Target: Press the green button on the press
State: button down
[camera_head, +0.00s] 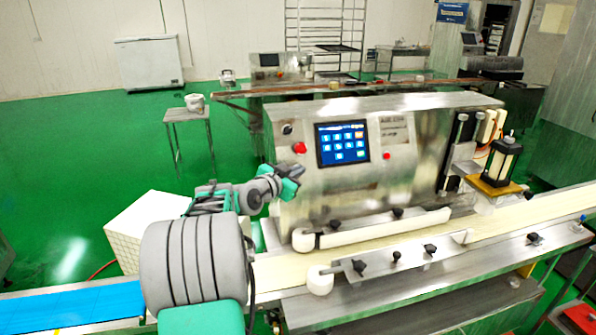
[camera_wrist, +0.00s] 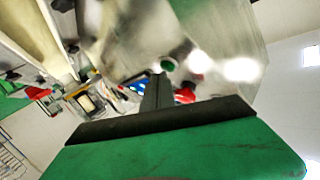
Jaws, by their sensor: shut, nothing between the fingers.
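The press (camera_head: 340,190) is a steel machine with a blue touch screen (camera_head: 342,143). In the wrist view the green button (camera_wrist: 168,65) is a small round spot on the blurred steel panel, just beyond and slightly right of my fingertips. I cannot make it out in the head view, where my gripper (camera_head: 299,171) covers the panel below the red button (camera_head: 299,148). My gripper is shut and empty, with its dark fingers together in the wrist view (camera_wrist: 157,80). It is close to the panel; I cannot tell whether it touches the button.
The red button also shows beside the fingers in the wrist view (camera_wrist: 185,94). A dark knob (camera_head: 287,129) sits above it on the panel. A pale conveyor belt (camera_head: 285,268) runs along the press's front. A white box (camera_head: 143,228) stands at the left.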

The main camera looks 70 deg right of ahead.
jog(key=shift+w+d+f+b, duration=0.1)
jog(key=shift+d+f+b, duration=0.1)
jog(key=shift+b, duration=0.1)
jog(key=shift+a+r, duration=0.1)
dwell(0.5)
jog(key=shift+s+a+r+b, duration=0.3)
jog(key=shift+s+a+b, duration=0.1)
jog(key=shift+a, duration=0.1)
jog(key=a, duration=0.1)
jog(key=s+a+r, duration=0.1)
jog(key=s+a+r+b, duration=0.1)
jog(key=a, duration=0.1)
jog(key=shift+s+r, duration=0.1)
dwell(0.8)
